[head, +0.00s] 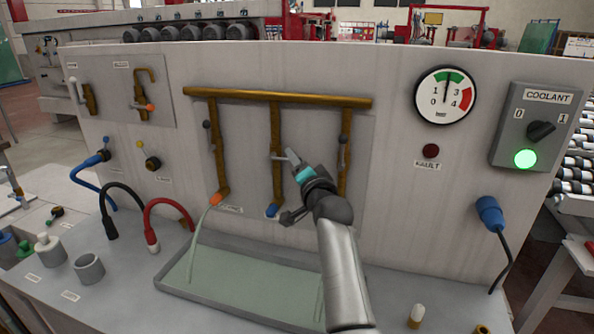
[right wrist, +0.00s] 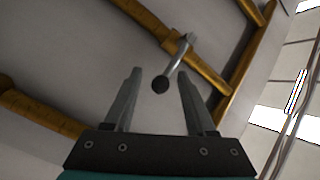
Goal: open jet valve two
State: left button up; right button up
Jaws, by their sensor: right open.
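A brass manifold (head: 285,98) on the grey panel carries three drop pipes. The middle pipe (head: 277,130) ends in a blue nozzle (head: 272,211) with no stream visible. My right gripper (head: 281,156) is in front of the middle pipe and hides most of its valve lever. In the right wrist view, a metal lever with a dark knob (right wrist: 160,84) sticks out from a brass pipe (right wrist: 150,22). The knob shows between the open fingertips of my right gripper (right wrist: 160,82); contact cannot be told. My left gripper is not in view.
The left pipe has an orange nozzle (head: 220,197) pouring a pale stream into the shallow tray (head: 170,283). The right pipe's lever (head: 343,140) is close to my gripper. A pressure gauge (head: 444,95) and a coolant switch (head: 541,130) with a green lamp are at right.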

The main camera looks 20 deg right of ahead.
jog(key=shift+w, duration=0.3)
grip_shut()
dwell(0.4)
jog(key=shift+f, duration=0.2)
dwell(0.8)
